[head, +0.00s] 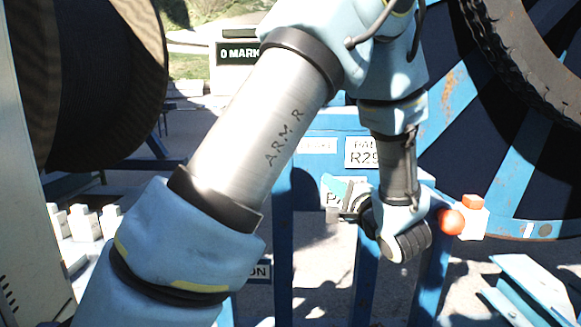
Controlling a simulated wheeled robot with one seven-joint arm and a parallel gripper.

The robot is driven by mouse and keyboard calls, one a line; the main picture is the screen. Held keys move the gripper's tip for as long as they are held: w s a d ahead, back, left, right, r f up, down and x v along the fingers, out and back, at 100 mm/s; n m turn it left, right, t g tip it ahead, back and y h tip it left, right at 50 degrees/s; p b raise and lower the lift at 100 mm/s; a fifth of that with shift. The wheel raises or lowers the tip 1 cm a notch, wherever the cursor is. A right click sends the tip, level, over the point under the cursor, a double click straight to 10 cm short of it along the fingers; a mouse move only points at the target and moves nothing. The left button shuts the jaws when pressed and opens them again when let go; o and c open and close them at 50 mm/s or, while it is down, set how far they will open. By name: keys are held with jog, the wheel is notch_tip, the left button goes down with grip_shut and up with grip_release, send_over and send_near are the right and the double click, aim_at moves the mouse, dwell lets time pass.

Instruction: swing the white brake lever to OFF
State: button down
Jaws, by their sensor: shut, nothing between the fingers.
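My arm rises from the lower left, bends at the top and comes down to a wrist in front of the blue frame. My gripper (348,207) is small and grey beside the wrist, pointing left and away, and seems shut and empty. Its tips are partly hidden. I cannot pick out the white brake lever for certain. A white block (474,223) with an orange ball (451,222) and an orange piece on top is just right of the wrist, and could belong to it. No OFF marking is readable. A label ending in "ON" (262,271) is partly behind my forearm.
The blue frame (284,240) has white plates, one reading "R29" (362,153). A large blue and black reel (497,120) fills the right, with a dark drum (85,80) at upper left. Pale blue beams (530,290) lie at lower right, white blocks (83,222) at left.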

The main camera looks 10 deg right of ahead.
jog(key=shift+w, duration=0.1)
jog(key=w+a+r+p, duration=0.1)
jog(key=w+a+p, duration=0.2)
jog(key=w+a, duration=0.3)
jog(key=shift+d+x, duration=0.25)
jog(key=shift+x, duration=1.5)
jog(key=shift+r, duration=0.15)
